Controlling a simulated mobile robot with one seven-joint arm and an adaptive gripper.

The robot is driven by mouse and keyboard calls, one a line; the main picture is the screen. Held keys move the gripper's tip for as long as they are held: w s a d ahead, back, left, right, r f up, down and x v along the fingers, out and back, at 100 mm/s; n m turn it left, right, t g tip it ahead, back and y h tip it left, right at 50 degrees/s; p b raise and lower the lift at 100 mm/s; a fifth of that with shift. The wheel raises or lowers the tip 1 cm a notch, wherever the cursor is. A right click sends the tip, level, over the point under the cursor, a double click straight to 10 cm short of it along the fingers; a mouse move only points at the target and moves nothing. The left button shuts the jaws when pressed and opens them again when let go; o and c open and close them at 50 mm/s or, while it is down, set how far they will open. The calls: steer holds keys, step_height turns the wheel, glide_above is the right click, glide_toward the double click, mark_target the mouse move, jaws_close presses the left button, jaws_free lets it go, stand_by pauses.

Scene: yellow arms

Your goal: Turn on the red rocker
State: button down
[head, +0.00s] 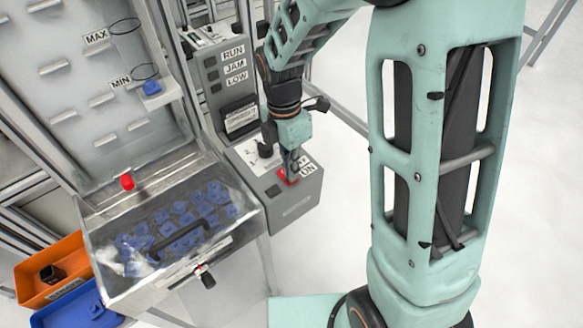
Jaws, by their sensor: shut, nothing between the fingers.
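The red rocker (284,176) sits on the sloping top of a grey control box (300,202), beside a label that reads ON. My gripper (292,178) is shut and empty. It points down at the rocker, with its fingertips at or just over the rocker's right part. I cannot tell whether the tips touch it. The fingers hide part of the rocker and part of the label, so which way the rocker is tilted does not show clearly.
A black knob (265,150) stands on the same box, close to my gripper. Left of it is a clear-covered bin (250,222) of blue parts. An orange bin (72,247) and a blue bin (72,307) are at lower left. A panel labelled RUN, JAM, LOW (213,75) rises behind.

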steer(key=shift+s+d+f+b, duration=0.1)
steer(key=shift+s+f+b, duration=0.05)
steer(key=shift+f+b, duration=0.25)
steer(key=shift+w+a+r+p, duration=0.2)
steer(key=shift+w+p, duration=0.1)
steer(key=shift+p, duration=0.05)
steer(key=shift+w+a+r, duration=0.1)
steer(key=shift+w+a, duration=0.15)
steer(key=shift+w, duration=0.05)
steer(key=shift+r, duration=0.15)
